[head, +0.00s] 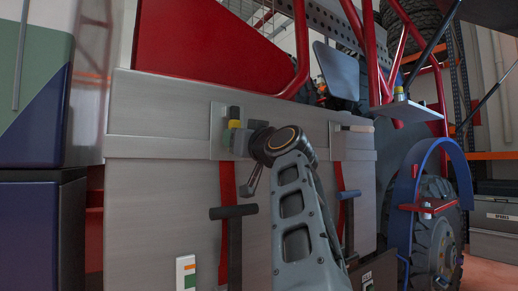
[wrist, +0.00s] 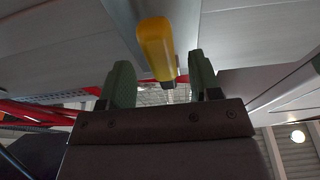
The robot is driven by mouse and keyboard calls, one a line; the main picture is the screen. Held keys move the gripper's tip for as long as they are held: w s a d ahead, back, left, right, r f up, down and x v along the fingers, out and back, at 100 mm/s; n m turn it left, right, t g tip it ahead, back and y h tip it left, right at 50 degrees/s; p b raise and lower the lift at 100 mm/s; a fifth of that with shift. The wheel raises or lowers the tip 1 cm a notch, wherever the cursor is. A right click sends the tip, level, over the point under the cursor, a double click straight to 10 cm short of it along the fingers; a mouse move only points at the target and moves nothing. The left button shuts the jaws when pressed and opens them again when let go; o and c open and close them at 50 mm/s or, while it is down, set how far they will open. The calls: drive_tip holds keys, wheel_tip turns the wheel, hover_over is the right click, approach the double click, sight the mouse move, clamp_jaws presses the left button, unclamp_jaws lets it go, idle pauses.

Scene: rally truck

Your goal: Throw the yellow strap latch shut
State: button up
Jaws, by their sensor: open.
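The yellow strap latch (head: 234,124) sits on a small metal plate high on the grey side panel of the truck, above a red strap. In the wrist view the yellow latch handle (wrist: 157,46) sticks out between the two green finger pads. My gripper (wrist: 160,72) is open, with a finger on each side of the handle and visible gaps to both. In the head view my wrist is just right of the latch and hides part of the plate and latch. The fingers are hard to make out there.
A second latch plate (head: 350,127) is on the panel to the right. A blue fender and wheel (head: 437,235) are at the right. A blue and green cabinet (head: 35,90) stands at the left.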

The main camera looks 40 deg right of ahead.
drive_tip(key=b+v, duration=0.3)
drive_tip(key=v, duration=0.8)
drive_tip(key=shift+s, duration=0.15)
